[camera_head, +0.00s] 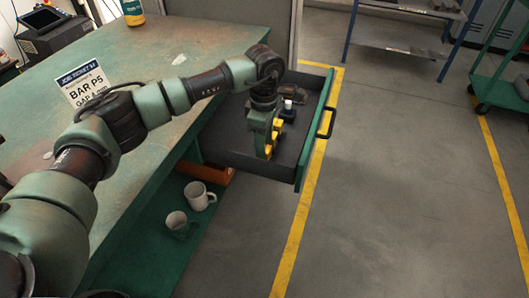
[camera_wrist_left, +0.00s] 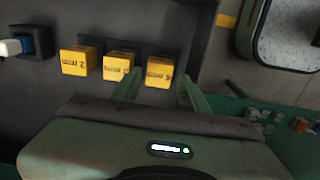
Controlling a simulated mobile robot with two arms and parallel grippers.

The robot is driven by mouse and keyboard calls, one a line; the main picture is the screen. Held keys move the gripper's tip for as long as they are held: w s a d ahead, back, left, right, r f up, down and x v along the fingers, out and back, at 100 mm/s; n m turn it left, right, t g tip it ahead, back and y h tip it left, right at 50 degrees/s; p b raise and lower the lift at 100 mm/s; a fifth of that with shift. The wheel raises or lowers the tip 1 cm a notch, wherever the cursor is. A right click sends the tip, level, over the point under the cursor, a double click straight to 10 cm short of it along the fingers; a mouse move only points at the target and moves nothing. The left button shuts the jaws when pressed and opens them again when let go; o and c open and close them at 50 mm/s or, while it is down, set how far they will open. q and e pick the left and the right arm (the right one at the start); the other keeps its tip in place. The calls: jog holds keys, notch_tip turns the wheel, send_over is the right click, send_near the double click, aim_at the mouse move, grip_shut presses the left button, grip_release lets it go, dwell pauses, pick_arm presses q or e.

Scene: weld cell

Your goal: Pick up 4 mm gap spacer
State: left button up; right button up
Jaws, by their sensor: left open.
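Three yellow spacer blocks sit in a row in dark slots in the open drawer. In the left wrist view, the left block (camera_wrist_left: 80,61) is marked 2, the middle block (camera_wrist_left: 118,66) has a small label that is hard to read, and the right block (camera_wrist_left: 159,72) appears marked 4. My left gripper (camera_wrist_left: 158,82) is open, with its green fingers on either side of the right block's near end; I cannot tell if they touch it. In the head view my left gripper (camera_head: 267,146) points down into the drawer, partly hiding the yellow blocks (camera_head: 277,127). My right gripper is not in view.
The drawer (camera_head: 225,148) stands open from the green workbench (camera_head: 150,65), its walls close around my gripper. A blue-and-white item (camera_wrist_left: 17,46) is beside the blocks. A job ticket (camera_head: 85,84) reads BAR P5, GAP 4 mm. Two mugs (camera_head: 199,196) stand on the lower shelf.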

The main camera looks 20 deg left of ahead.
pick_arm(q)
notch_tip(320, 180, down, 3)
jog(key=shift+f, duration=0.15)
jog(key=shift+w, duration=0.1)
grip_shut()
